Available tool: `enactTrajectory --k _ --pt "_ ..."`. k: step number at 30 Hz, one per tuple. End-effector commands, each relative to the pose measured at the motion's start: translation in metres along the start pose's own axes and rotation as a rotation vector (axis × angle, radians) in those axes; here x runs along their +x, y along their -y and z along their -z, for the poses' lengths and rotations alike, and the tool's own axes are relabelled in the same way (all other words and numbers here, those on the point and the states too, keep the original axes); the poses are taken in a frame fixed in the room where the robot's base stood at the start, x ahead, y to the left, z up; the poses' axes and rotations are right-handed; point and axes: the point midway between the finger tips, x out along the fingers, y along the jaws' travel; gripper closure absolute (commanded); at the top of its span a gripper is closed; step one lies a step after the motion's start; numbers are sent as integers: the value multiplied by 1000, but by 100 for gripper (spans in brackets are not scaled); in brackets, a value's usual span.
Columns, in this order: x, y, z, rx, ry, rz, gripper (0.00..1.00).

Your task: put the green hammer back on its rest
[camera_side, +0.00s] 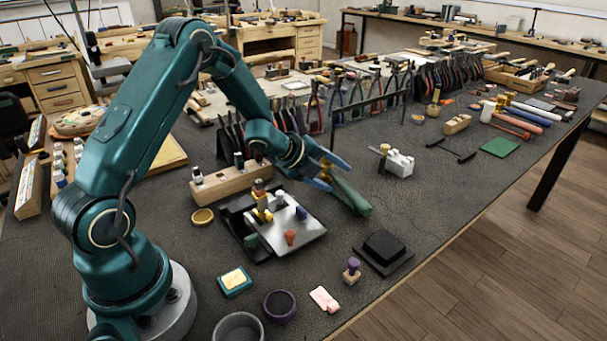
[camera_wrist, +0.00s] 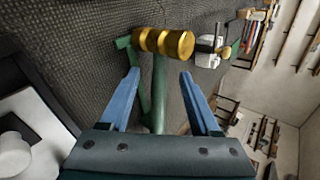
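The green hammer (camera_side: 352,196) shows in the side view at the end of my arm, its green handle slanting down to the right. In the wrist view its green handle (camera_wrist: 158,92) runs between my two blue fingers, with a grooved brass head (camera_wrist: 163,43) beyond the fingertips. My gripper (camera_side: 338,177) is open, one finger on each side of the handle. In the wrist view, gaps show between my fingers (camera_wrist: 160,75) and the handle. My gripper's body hides the handle's near end. I cannot tell which object is the hammer's rest.
A white block-like fixture (camera_side: 399,164) stands to the right of my gripper. A metal plate with small parts (camera_side: 305,241) is below left, and a black block (camera_side: 385,248) is in front. A rack of pliers (camera_side: 365,100) stands behind. Bare dark mat lies between.

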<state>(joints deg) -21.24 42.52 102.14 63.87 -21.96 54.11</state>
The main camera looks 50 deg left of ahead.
Motion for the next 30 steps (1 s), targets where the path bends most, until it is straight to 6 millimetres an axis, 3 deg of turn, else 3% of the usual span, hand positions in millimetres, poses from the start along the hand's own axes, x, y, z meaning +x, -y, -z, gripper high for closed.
enactTrajectory --k 10,24,26,30 --pt "-6 0 0 -1 1 -2 37" --pt "-49 1 2 3 -3 2 37" --pt "-54 10 4 19 -2 21 37" --pt "-75 50 15 70 10 114 37"
